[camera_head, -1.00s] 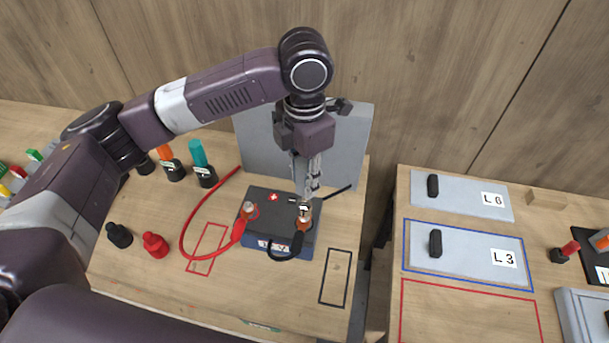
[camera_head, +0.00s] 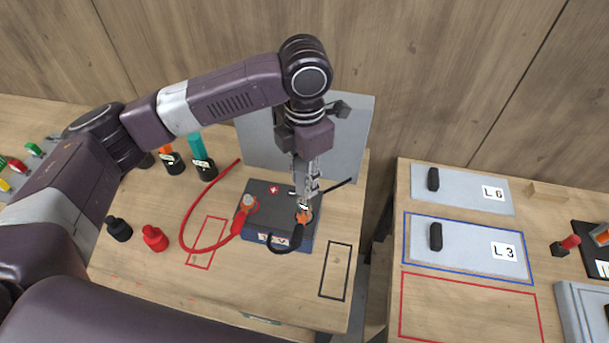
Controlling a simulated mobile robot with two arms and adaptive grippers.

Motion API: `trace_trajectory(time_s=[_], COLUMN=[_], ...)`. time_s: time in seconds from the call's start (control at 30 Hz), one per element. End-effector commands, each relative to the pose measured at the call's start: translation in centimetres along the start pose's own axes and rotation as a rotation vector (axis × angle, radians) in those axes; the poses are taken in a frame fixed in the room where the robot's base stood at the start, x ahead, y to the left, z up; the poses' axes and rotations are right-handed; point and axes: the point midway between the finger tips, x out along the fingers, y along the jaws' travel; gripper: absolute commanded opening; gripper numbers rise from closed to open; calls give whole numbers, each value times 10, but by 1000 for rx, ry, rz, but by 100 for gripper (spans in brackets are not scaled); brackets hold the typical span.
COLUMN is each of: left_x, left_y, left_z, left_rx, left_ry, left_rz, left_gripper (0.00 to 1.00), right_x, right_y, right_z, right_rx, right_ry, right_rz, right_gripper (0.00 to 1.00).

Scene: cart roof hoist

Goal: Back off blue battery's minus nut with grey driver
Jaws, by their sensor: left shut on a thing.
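The blue battery (camera_head: 306,244) sits on the left bench, dark on top with a blue side. A red clamp with a red cable (camera_head: 213,245) is on its plus post at the left. A black cable (camera_head: 272,245) runs to the minus post at the right, where an orange-brown part (camera_head: 303,217) shows. My left gripper (camera_head: 306,190) is over the minus post, pointing down, shut on what seems to be the grey driver. A small white label (camera_head: 304,206) shows at the fingertips. The driver's tip and the minus nut are hidden. My right gripper is out of view.
A teal-handled driver (camera_head: 196,146) and an orange-handled one stand in black holders at the left. Black (camera_head: 119,229) and red (camera_head: 154,238) caps lie nearby. A grey panel (camera_head: 352,130) stands behind the battery. A gap separates the right bench with its L6 and L3 plates (camera_head: 470,247).

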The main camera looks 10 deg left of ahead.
Motion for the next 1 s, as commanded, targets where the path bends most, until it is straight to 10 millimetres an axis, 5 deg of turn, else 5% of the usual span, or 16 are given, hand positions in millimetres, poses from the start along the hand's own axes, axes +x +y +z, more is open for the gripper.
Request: trace_trajectory(time_s=[1.0], left_x=[-60], left_y=[0], left_z=[1], left_rx=[0], left_ry=[-2], left_rz=[0], left_gripper=[0], right_x=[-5], right_y=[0], right_z=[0], right_rx=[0], right_ry=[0], right_rz=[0], right_gripper=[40])
